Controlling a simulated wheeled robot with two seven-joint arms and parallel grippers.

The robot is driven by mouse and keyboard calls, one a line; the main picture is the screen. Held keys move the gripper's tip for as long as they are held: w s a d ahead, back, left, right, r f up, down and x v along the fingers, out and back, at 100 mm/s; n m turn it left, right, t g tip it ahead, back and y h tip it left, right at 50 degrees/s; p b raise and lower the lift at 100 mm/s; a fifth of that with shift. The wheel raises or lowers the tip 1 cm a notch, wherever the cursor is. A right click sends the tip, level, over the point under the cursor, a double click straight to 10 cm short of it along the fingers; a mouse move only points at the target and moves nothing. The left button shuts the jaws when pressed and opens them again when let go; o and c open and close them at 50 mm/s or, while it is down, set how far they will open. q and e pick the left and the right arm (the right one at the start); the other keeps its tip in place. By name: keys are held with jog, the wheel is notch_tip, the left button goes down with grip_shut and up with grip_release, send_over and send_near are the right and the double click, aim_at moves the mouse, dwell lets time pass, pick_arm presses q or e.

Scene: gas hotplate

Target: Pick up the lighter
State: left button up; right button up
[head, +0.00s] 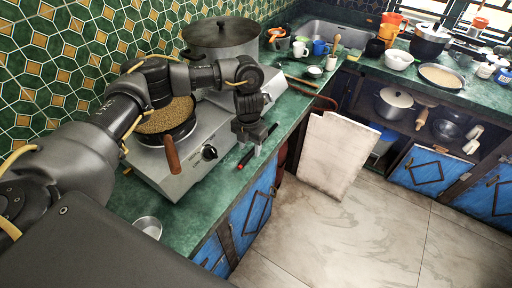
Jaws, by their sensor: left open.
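The lighter (246,158) is a thin dark stick with a red end. It lies on the green counter to the right of the gas hotplate (190,168), near the counter's front edge. My left gripper (250,146) points down over the lighter, with its jaws open, and hides the lighter's middle. I cannot tell whether the fingers touch it or are still above it. My right gripper is not in view.
A pan of grain with a wooden handle (172,154) sits on the hotplate, and a large lidded pot (222,40) stands behind. A small metal bowl (148,227) is at the near counter edge. A pale board (335,152) leans beyond the counter. The floor in front is clear.

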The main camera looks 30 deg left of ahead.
aim_at(250, 154)
pick_arm(q)
notch_tip(250, 154, down, 3)
jog(key=shift+a+f, duration=0.1)
grip_shut()
dwell(0.3)
jog(key=shift+r, duration=0.2)
